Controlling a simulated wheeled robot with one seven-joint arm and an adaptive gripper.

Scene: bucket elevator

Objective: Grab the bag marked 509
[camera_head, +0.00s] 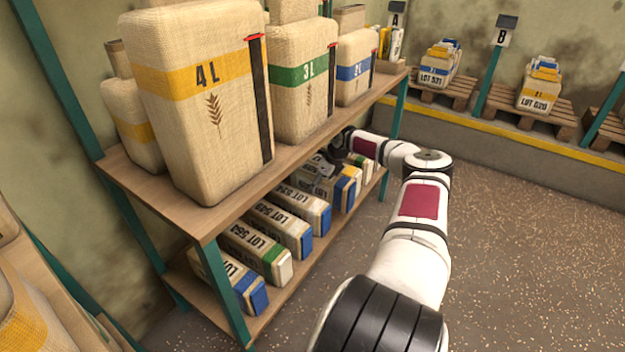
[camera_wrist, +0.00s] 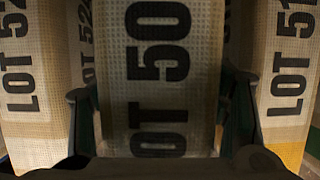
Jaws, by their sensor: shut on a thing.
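A burlap bag (camera_wrist: 165,70) fills the middle of the wrist view. In the head view my gripper (camera_head: 326,164) is at the lower shelf, reaching in under the upper board. The bag in its jaws is mostly hidden there, and its number cannot be read.
Neighbouring bags stand close on the left (camera_wrist: 28,70) and right (camera_wrist: 285,75). Several more LOT bags line the lower shelf (camera_head: 262,318). Large sacks marked 4L (camera_head: 205,130), 3L (camera_head: 303,105) and 2L (camera_head: 356,88) stand above. Open floor (camera_head: 520,220) lies to the right.

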